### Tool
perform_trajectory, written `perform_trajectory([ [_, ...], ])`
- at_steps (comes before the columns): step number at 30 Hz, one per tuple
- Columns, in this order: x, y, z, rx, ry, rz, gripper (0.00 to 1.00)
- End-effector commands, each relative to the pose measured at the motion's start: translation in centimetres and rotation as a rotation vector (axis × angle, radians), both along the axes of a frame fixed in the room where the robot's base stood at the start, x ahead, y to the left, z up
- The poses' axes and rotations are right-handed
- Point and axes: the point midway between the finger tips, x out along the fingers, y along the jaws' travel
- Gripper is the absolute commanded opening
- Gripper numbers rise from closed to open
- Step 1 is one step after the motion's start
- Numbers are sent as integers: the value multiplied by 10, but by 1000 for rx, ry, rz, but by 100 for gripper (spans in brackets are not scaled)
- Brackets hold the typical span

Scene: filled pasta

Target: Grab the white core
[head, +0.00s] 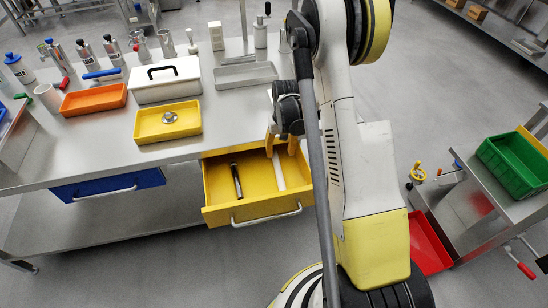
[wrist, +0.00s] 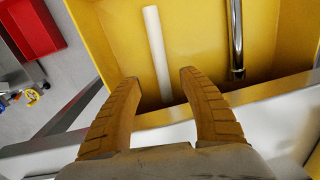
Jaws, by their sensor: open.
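The white core (head: 279,170) is a thin white rod lying in the open yellow drawer (head: 219,193), on its right side. In the wrist view the white core (wrist: 157,50) runs lengthwise ahead of and between my fingers, with its near end close to the drawer's back edge. My gripper (head: 284,146) hangs over the back of the drawer.
The steel table (head: 80,150) above the drawer carries a yellow tray (head: 150,137), an orange tray (head: 93,100), a white toolbox (head: 165,88) and several bottles. A cart with a green bin (head: 515,160) stands right.

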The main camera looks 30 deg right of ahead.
Motion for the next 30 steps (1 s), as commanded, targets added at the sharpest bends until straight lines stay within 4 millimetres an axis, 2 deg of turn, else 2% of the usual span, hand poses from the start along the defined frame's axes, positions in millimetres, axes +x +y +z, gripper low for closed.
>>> perform_trajectory([
  [9,0,2,-50,0,0,0,50],
  [14,0,3,-62,0,0,0,50],
  [22,-2,8,-102,0,0,-1,50],
  [30,-2,8,-105,0,0,0,50],
])
